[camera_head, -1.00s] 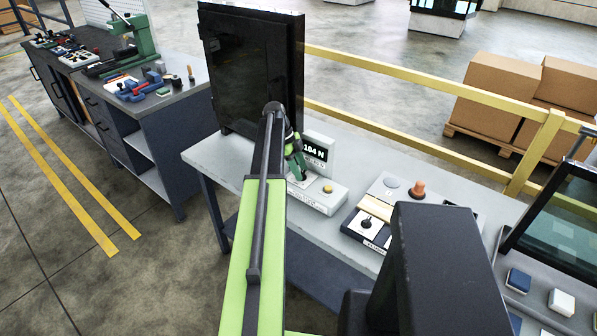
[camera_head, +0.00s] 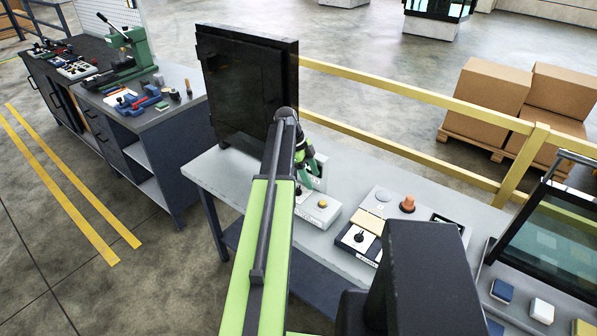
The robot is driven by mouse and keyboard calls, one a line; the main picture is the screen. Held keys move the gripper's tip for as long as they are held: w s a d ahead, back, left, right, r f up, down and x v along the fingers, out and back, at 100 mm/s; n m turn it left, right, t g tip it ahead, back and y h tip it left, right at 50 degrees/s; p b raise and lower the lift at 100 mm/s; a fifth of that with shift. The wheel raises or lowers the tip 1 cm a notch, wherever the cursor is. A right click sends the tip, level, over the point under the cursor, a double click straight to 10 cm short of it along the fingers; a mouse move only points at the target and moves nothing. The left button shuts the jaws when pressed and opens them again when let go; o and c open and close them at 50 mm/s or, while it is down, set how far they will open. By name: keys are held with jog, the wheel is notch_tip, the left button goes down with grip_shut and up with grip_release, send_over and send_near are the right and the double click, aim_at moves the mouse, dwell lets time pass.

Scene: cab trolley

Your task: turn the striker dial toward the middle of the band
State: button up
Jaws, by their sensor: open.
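My arm reaches to the far end of the grey bench. My gripper (camera_head: 306,180) is open beside the white tester unit (camera_head: 320,211), in front of its display. The fingertips are small and partly hidden by the arm, and I cannot tell whether they touch anything. The unit has a yellow button (camera_head: 322,204) on top; its readout is now covered. A small black knob (camera_head: 359,238) stands on a white plate of the panel to the right. No label lets me tell which part is the striker dial; it may be hidden behind my gripper.
A dark upright cabinet (camera_head: 250,90) stands behind my gripper. The panel to the right carries an orange knob (camera_head: 407,203) and a beige pad (camera_head: 367,221). A tilted glass cover (camera_head: 555,235) stands further right. A yellow rail (camera_head: 420,150) runs behind the bench.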

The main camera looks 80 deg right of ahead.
aim_at(297, 188)
jog(key=s+r, duration=0.1)
jog(key=s+a+r+p, duration=0.1)
jog(key=s, duration=0.1)
jog(key=s+a+r+p, duration=0.1)
jog(key=shift+s, duration=0.35)
